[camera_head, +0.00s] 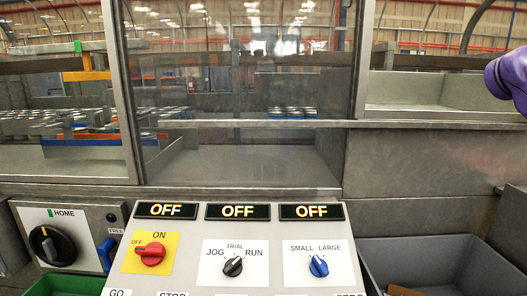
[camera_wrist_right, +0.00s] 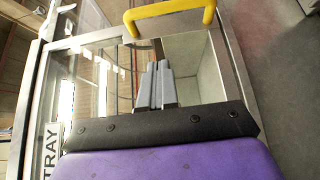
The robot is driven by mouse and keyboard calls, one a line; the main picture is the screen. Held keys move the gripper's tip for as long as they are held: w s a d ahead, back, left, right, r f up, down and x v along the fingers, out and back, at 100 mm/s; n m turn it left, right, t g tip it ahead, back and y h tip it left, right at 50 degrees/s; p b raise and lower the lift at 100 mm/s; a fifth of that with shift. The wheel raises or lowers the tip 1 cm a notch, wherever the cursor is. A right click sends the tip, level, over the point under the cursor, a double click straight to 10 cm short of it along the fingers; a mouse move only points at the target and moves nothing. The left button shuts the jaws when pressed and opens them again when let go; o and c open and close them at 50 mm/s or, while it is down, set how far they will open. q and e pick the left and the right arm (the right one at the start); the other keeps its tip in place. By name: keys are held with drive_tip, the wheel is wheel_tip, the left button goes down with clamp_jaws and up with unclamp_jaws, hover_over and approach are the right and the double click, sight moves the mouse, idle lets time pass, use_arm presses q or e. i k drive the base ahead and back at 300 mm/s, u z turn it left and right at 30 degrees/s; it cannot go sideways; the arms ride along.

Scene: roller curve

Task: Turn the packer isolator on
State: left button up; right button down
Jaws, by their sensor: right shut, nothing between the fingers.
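A red rotary switch (camera_head: 151,253) sits on a yellow plate (camera_head: 172,262) marked OFF and ON, at the left of the sloped control panel. Its handle lies toward the OFF mark on the left. No label names it as the packer isolator. The lit display (camera_head: 166,211) above it reads OFF. My right gripper (camera_wrist_right: 159,66) shows in the right wrist view with its grey fingers together and empty, near a yellow handle (camera_wrist_right: 170,14). In the head view only a purple part of my right arm shows at the upper right, far from the switch. My left gripper is out of view.
A black JOG/TRIAL/RUN knob (camera_head: 233,266) and a blue SMALL/LARGE knob (camera_head: 318,265) sit right of the switch, each under an OFF display. A HOME panel (camera_head: 72,236) stands left. A grey bin (camera_head: 430,248) is at right. Clear guard panels rise behind.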

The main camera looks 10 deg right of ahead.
sight(152, 255)
drive_tip(key=k, duration=1)
